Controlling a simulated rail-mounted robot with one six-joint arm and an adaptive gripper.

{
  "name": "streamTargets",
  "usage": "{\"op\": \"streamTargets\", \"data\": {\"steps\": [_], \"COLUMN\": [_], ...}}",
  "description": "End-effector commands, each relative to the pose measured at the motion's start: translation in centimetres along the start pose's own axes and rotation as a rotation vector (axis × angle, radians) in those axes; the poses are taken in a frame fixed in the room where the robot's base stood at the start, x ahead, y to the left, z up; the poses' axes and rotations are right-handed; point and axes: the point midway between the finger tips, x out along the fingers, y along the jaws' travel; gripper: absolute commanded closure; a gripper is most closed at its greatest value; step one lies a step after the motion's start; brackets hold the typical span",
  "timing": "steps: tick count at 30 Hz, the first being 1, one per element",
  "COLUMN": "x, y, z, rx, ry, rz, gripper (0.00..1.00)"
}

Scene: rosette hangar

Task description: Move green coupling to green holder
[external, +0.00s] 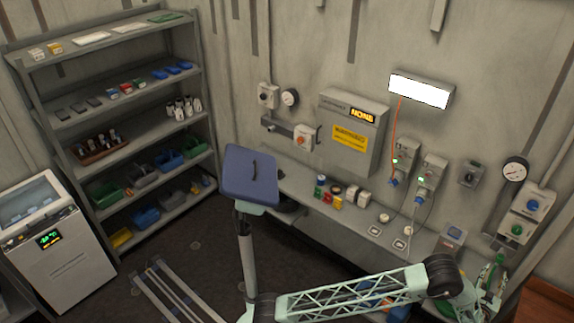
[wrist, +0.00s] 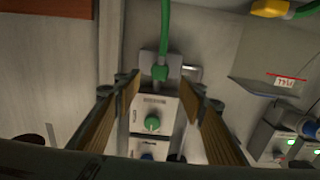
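The green coupling (wrist: 160,72) with its green hose (wrist: 165,25) shows in the wrist view, at a grey bracket (wrist: 146,64). I cannot tell whether this bracket is the green holder, or how firmly the coupling sits in it. A white wall box with a green knob (wrist: 152,123) is just below it in that view. My gripper (wrist: 158,98) is open, its two brown-padded fingers on either side of the picture's middle, with nothing held between them. In the external view my gripper (external: 490,292) is at the lower right, near the green hose (external: 499,258).
The wall box (external: 527,213) has blue and green knobs. A yellow coupling (wrist: 270,8) and a grey panel with a red-lined label (wrist: 285,80) lie to the right in the wrist view. A bench (external: 300,205) with small parts runs along the wall. A shelf rack (external: 105,130) stands left.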

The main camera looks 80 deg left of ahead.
Motion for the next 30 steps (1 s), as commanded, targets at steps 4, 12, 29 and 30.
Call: {"op": "streamTargets", "data": {"steps": [4, 12, 29, 30], "x": [0.0, 0.1, 3.4, 3.8], "y": [0.0, 0.0, 0.0, 0.0], "z": [0.0, 0.0, 0.0, 0.0], "rx": [0.000, 0.000, -0.001, -0.001], "ry": [0.000, 0.000, 0.000, 0.000], "rz": [0.000, 0.000, 0.000, 0.000], "gripper": [0.62, 0.62, 0.62, 0.62]}}
